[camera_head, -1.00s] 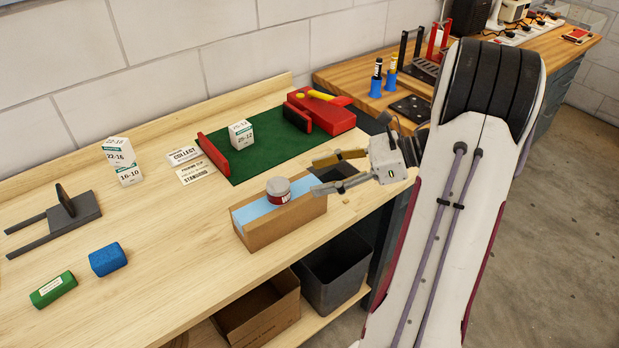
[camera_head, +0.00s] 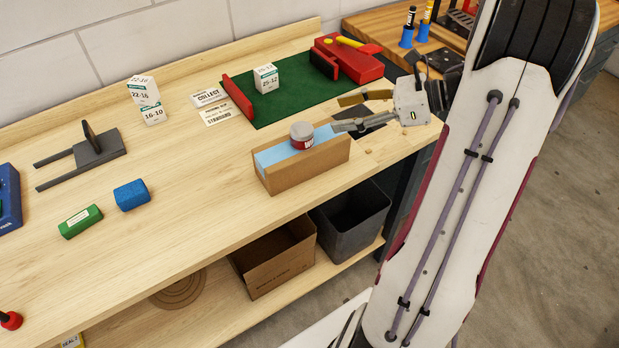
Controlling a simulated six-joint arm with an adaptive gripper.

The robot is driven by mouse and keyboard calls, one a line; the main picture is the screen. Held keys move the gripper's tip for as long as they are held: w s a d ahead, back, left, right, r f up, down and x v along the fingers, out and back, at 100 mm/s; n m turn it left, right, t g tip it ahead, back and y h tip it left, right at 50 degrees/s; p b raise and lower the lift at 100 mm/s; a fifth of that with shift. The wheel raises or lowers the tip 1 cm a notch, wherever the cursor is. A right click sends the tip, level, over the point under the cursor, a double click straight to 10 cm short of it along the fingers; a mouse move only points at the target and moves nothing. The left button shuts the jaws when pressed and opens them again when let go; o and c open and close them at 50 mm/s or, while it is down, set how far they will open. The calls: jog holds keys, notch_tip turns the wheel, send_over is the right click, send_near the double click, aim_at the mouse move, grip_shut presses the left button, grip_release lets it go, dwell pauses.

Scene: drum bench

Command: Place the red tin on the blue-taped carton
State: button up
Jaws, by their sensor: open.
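The red tin (camera_head: 302,138), with a grey lid and a white label, stands upright on top of the blue-taped carton (camera_head: 312,175). The carton is a long brown box with light blue tape along its top, near the front edge of the bench. My gripper (camera_head: 347,112) is open and empty to the right of the tin. Its two fingers point left toward the tin, apart from each other, with a visible gap between them. The near fingertip overlaps the carton's right end in the picture; I cannot tell whether it touches.
A green mat (camera_head: 293,100) with a white box (camera_head: 266,78) lies behind the carton. A red tool (camera_head: 352,62) is at its far end. Blue (camera_head: 131,195) and green (camera_head: 81,221) blocks lie left. An open cardboard box (camera_head: 275,257) and a grey bin (camera_head: 350,222) stand on the shelf below.

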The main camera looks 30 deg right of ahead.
jog(key=w+r+m+t+h, duration=0.4)
jog(key=w+r+m+h, duration=0.3)
jog(key=w+r+m, duration=0.45)
notch_tip(320, 180, up, 6)
jog(key=s+a+r+m+h, duration=0.1)
jog(key=s+a+m+h, duration=0.15)
jog(key=m+h, duration=0.65)
jog(key=s+a+f+m+g+y, duration=0.2)
jog(key=s+a+f+m, duration=0.2)
jog(key=s+a+m, duration=0.3)
jog(key=s+a+f+m+g+y, duration=0.2)
jog(key=s+a+f+m+g, duration=0.1)
jog(key=s+a+m, duration=0.4)
jog(key=s+a+f+m+g+y, duration=0.2)
jog(key=s+a+f+m, duration=0.3)
jog(key=s, duration=0.8)
jog(key=a+m, duration=0.3)
jog(key=m, duration=0.2)
jog(key=shift+s+f+g+y, duration=0.25)
jog(key=shift+g+y, duration=0.05)
jog(key=shift+g, duration=0.1)
